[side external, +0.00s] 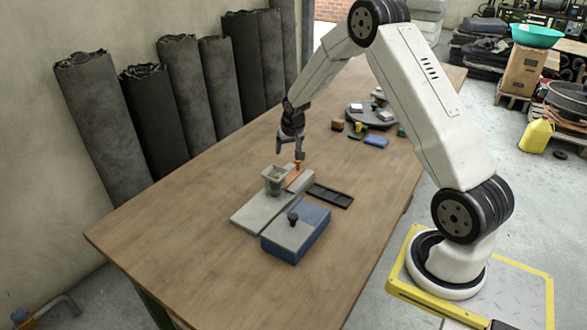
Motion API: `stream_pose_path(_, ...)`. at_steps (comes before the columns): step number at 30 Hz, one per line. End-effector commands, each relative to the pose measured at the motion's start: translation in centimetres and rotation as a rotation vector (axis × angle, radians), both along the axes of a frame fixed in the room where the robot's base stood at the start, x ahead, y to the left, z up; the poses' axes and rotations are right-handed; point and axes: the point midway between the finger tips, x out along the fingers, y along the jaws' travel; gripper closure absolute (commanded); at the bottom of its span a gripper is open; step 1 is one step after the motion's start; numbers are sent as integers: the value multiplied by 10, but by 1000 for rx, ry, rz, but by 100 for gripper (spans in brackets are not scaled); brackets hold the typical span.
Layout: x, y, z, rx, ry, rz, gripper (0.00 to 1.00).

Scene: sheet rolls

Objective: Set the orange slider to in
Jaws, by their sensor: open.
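The orange slider (294,178) sits at the far end of a long grey board (258,208) on the wooden table. A small upright orange knob or post shows on it, just below my gripper. My gripper (291,155) is open and points down, directly over the slider's far end. I cannot tell whether the fingers touch the knob or straddle it. A grey square cup (273,181) stands on the board beside the slider and hides part of it. The slider's exact position along its track is hard to tell.
A black tray (330,196) lies to the right. A round turntable (371,116) with small blocks is farther back. The table's left and near parts are clear.

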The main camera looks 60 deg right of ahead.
Motion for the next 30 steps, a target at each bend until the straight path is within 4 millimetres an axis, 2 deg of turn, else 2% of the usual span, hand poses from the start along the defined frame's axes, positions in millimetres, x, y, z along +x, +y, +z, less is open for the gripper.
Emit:
stream_pose_path(1, 2, -18, -9, -3, -3, -32, 22)
stream_pose_path(3, 5, -37, -18, -7, -11, -71, 22)
stream_pose_path(6, 7, -60, -29, -13, -20, -115, 22)
stream_pose_path(10, 8, -77, -37, -17, -27, -148, 22)
stream_pose_path(13, 8, -83, -39, -19, -29, -159, 22)
stream_pose_path(23, 9, -84, -43, -19, -30, -160, 22)
stream_pose_path(30, 12, -88, -56, -17, -29, -159, 22)
